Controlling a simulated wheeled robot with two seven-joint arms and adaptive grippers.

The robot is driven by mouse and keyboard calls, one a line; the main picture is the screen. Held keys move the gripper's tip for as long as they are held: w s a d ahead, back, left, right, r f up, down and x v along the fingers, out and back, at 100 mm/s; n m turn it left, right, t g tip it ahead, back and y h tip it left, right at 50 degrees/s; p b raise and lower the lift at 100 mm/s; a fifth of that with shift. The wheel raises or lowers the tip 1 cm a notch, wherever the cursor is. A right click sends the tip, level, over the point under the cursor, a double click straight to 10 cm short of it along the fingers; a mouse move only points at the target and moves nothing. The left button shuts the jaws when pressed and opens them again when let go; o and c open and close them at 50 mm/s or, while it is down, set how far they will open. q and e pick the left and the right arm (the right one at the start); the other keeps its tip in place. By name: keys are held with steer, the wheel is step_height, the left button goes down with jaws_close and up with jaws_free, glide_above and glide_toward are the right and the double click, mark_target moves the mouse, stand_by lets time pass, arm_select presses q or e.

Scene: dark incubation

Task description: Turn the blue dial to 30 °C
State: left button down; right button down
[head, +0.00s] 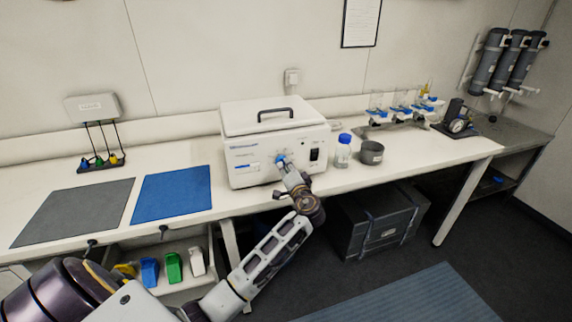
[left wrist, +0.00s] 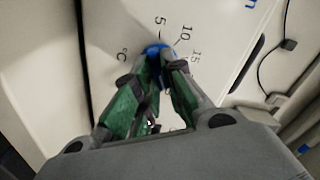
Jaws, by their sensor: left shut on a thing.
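The blue dial (head: 280,159) is on the front of a white box-shaped incubator (head: 262,115) on the bench. In the left wrist view the blue dial (left wrist: 156,50) shows between the fingertips, with the marks 5, 10 and 15 and a °C sign around it. My left gripper (head: 283,165) reaches the front panel and is shut on the dial; in the left wrist view its green-padded fingers (left wrist: 158,62) cover much of it. The dial's pointer and the 30 mark are hidden. My right gripper is not in view.
A black switch (head: 314,154) is right of the dial. A blue-capped bottle (head: 342,152) and a dark grey pot (head: 371,153) stand right of the incubator. Grey (head: 75,212) and blue (head: 171,195) mats lie left. A dark crate (head: 378,228) stands below the bench.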

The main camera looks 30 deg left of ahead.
arm_select(q)
steer(key=m+p, duration=0.3)
steer(key=m, duration=0.1)
steer(key=shift+m+p, duration=0.4)
steer(key=shift+f+m+p, duration=0.1)
steer(key=shift+m+p, duration=0.45)
steer(key=shift+m, duration=0.15)
steer(key=shift+d+m+p, duration=0.1)
steer(key=shift+m+p, duration=0.4)
steer(key=shift+m, duration=0.1)
steer(key=shift+f, duration=0.1)
steer(key=shift+m, duration=0.3)
steer(key=c, duration=1.5)
jaws_free()
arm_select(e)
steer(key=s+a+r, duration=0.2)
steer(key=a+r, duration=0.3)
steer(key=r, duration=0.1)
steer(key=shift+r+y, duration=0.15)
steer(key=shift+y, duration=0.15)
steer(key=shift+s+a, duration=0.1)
